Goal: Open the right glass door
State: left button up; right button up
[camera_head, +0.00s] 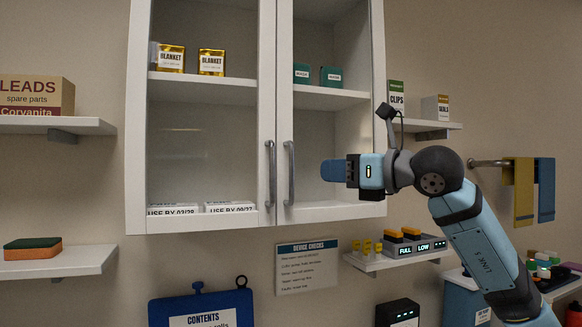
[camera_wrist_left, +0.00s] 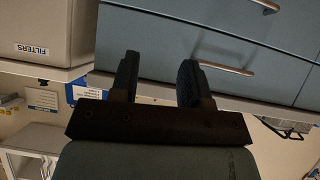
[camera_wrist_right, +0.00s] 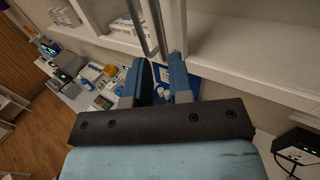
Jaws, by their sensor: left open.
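The right glass door (camera_head: 284,100) of the white wall cabinet is shut, with a vertical grey bar handle (camera_head: 291,172) along its left edge. The left glass door (camera_head: 266,60) is shut too, its handle (camera_head: 270,172) close beside. My right gripper (camera_head: 325,170) points left in front of the right door, its fingertips a little right of the handle and apparently apart from it. In the right wrist view its fingers (camera_wrist_right: 163,75) are parted with nothing between, and the handle (camera_wrist_right: 158,25) shows just beyond. My left gripper (camera_wrist_left: 158,75) is open and empty, seen only in its wrist view.
Gold blanket boxes (camera_head: 190,61), green boxes and date-labelled packs stand inside the cabinet. A small shelf (camera_head: 395,258) with battery packs is below right. A towel rail (camera_head: 487,162) is further right. Blue drawers (camera_wrist_left: 220,45) face my left gripper, near a FILTERS box (camera_wrist_left: 40,35).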

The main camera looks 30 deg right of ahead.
jog(key=p, duration=0.2)
send_over(292, 197)
jog(key=shift+w+d, duration=0.1)
jog(key=shift+w, duration=0.15)
grip_shut()
